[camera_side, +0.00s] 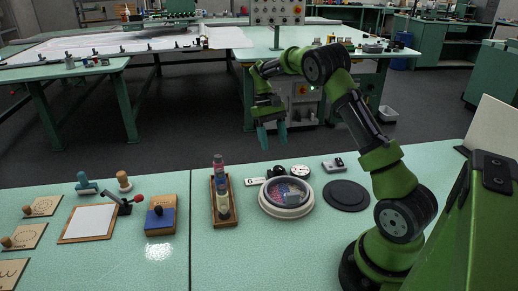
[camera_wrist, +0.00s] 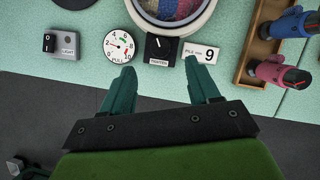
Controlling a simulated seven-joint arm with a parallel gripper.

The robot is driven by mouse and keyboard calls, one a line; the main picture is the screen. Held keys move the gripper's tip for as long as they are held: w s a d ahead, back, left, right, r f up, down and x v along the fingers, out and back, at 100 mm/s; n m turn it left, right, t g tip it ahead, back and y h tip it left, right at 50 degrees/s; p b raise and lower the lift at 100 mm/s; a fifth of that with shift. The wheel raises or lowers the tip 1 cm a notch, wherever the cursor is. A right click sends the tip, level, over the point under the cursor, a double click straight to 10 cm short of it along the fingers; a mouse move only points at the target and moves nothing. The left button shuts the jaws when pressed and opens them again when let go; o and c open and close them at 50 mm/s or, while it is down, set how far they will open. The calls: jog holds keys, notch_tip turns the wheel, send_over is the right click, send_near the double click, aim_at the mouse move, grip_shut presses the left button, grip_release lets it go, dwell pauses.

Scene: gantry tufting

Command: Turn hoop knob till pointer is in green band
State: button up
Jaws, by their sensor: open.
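The hoop (camera_side: 286,210) is a round pale ring with multicoloured tufting, lying on the green table; its lower edge shows in the wrist view. A black knob (camera_wrist: 159,46) on a plate marked TIGHTEN sits against the hoop's edge. A white round pull gauge (camera_wrist: 119,46) lies left of the knob in the wrist view and has a small green band at its upper right. Its pointer is too small to read surely. My gripper (camera_side: 273,142) is open and empty, above and apart from the knob, its teal fingers spread to either side of it in the wrist view (camera_wrist: 160,68).
A card reading 9 (camera_wrist: 202,53) lies right of the knob in the wrist view. A wooden tray (camera_side: 225,217) with coloured bottles and a dark round disc (camera_side: 346,196) flank the hoop.

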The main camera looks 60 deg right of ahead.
aim_at(278, 168)
jog(key=x, duration=0.8)
jog(key=shift+f, duration=0.25)
jog(key=c, duration=1)
jog(key=shift+c, duration=0.2)
jog(key=shift+m, duration=0.5)
jog(key=m, duration=0.2)
jog(key=m+t+y, duration=0.1)
jog(key=m, duration=0.1)
jog(key=shift+d+r+m+t+y, duration=0.1)
jog(key=shift+m+t+y, duration=0.2)
jog(key=shift+s+m+t+y, duration=0.15)
jog(key=shift+m+t, duration=0.25)
jog(key=shift+m, duration=0.75)
jog(key=shift+w+m+t+y, duration=0.1)
jog(key=shift+m+t+y, duration=0.25)
jog(key=shift+m, duration=0.8)
